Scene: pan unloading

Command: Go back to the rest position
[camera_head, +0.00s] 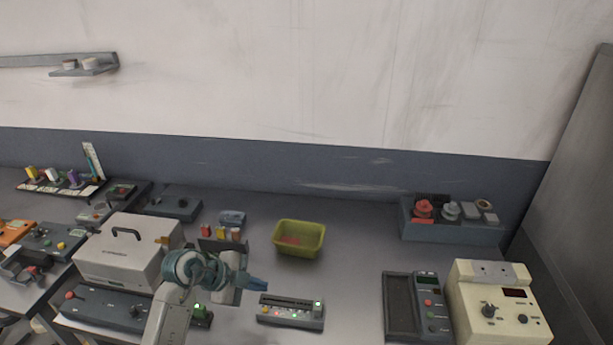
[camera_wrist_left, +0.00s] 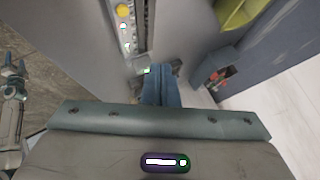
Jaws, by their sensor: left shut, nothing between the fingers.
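My left gripper (camera_head: 257,285) is over the front part of the workbench, with its arm coming up from the bottom of the head view. Its blue fingers are together and hold nothing. In the left wrist view the fingers (camera_wrist_left: 161,88) also show closed, with a grey panel strip with small lights beyond them. The gripper is beside the left end of a small dark panel with lit buttons (camera_head: 291,311); whether it touches it I cannot tell. My right gripper does not show in the head view.
A yellow-green bin (camera_head: 300,252) with something red inside stands behind the gripper. A white case (camera_head: 125,262) with a handle is at left. A dark meter (camera_head: 417,305) and a cream control box (camera_head: 497,310) are at right. A blue-grey parts tray (camera_head: 452,231) sits at the back right.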

